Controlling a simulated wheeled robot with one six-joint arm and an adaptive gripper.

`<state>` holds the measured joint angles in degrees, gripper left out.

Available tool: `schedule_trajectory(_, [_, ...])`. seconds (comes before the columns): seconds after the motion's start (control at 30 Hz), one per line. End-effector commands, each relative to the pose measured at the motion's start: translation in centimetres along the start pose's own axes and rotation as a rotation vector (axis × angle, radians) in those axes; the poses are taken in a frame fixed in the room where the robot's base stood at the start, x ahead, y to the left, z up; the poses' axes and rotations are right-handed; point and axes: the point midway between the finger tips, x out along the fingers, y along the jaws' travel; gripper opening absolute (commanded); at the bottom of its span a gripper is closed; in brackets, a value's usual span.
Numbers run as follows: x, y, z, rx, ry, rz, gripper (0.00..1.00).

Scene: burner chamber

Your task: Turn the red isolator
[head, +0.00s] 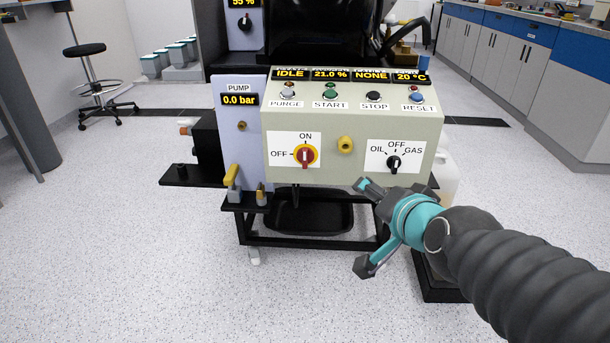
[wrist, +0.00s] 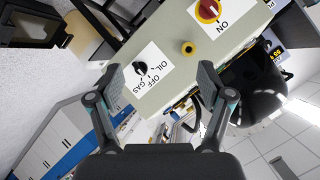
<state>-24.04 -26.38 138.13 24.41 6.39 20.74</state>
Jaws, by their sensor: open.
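The red isolator (head: 305,156) is a red knob on a yellow disc, on a white OFF/ON label on the front of the beige control panel. Its handle looks vertical in the head view, in line with the ON mark. In the wrist view the isolator (wrist: 208,10) is at the top edge, partly cut off. My gripper (head: 364,226) is open and empty, in front of the panel, to the lower right of the isolator and apart from it. In the wrist view, my gripper's fingers (wrist: 166,78) are spread wide with the panel beyond them.
A black OIL/OFF/GAS selector (head: 394,163) and a yellow knob (head: 345,144) are on the same panel face. Several buttons (head: 330,90) line its top. A yellow-handled valve (head: 232,175) is at the lower left. The floor (head: 140,270) in front is clear.

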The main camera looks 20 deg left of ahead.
Motion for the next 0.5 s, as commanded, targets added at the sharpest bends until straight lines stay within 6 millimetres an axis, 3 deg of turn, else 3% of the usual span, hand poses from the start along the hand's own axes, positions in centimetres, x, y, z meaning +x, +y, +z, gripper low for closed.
schedule_trajectory(0.03, [2.3, -1.1, 1.4, 0.068, 0.024, -0.053, 0.79])
schedule_trajectory(0.2, [6.7, -5.4, 3.4, 0.341, 0.147, -0.202, 0.79])
schedule_trajectory(0.33, [9.0, -7.3, 5.5, 0.533, 0.237, -0.279, 0.79])
schedule_trajectory(0.5, [10.3, -8.2, 7.9, 0.708, 0.336, -0.338, 0.79])
